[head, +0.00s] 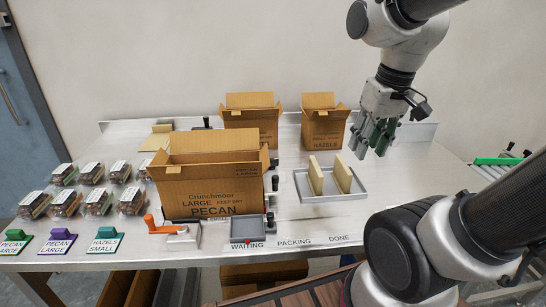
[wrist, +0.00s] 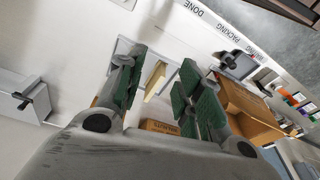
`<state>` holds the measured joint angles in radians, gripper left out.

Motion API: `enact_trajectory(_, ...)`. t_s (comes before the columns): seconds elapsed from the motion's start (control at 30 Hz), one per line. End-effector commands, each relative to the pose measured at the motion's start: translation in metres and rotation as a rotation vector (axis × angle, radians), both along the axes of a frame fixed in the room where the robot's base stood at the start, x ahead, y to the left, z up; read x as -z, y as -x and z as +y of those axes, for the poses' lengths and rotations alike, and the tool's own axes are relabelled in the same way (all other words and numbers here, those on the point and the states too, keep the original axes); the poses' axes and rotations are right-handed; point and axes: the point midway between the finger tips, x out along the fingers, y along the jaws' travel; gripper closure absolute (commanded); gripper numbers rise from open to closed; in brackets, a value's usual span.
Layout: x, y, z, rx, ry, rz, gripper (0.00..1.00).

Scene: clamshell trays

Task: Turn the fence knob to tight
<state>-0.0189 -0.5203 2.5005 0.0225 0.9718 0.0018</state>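My gripper (head: 372,140) hangs over the back right of the steel table, its green-padded fingers apart and empty. The wrist view also shows the gripper (wrist: 160,75) open, with nothing between the pads. A black knob (wrist: 28,102) with a bar-like grip sits on a grey plate at the left of the wrist view, apart from the fingers. I cannot tell for certain that it is the fence knob. In the head view a grey plate (head: 423,131) stands at the table's back right, partly hidden by my gripper. Its knob cannot be made out there.
A grey tray (head: 332,197) holds two upright tan pieces below-left of my gripper. Open cartons stand at the back (head: 252,118) and front left (head: 208,185). Several filled clamshells (head: 97,202) and an orange-handled lever (head: 160,228) are at left. The table's right side is clear.

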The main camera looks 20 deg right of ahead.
Motion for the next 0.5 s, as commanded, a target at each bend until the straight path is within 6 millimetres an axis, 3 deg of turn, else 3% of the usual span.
enact_trajectory(0.17,0.014,-0.031,0.012,-0.029,-0.033,0.083,0.64)
enact_trajectory(0.27,0.027,-0.059,0.025,-0.107,-0.064,0.132,0.64)
enact_trajectory(0.5,0.075,-0.149,0.071,-0.521,-0.17,0.152,0.64)
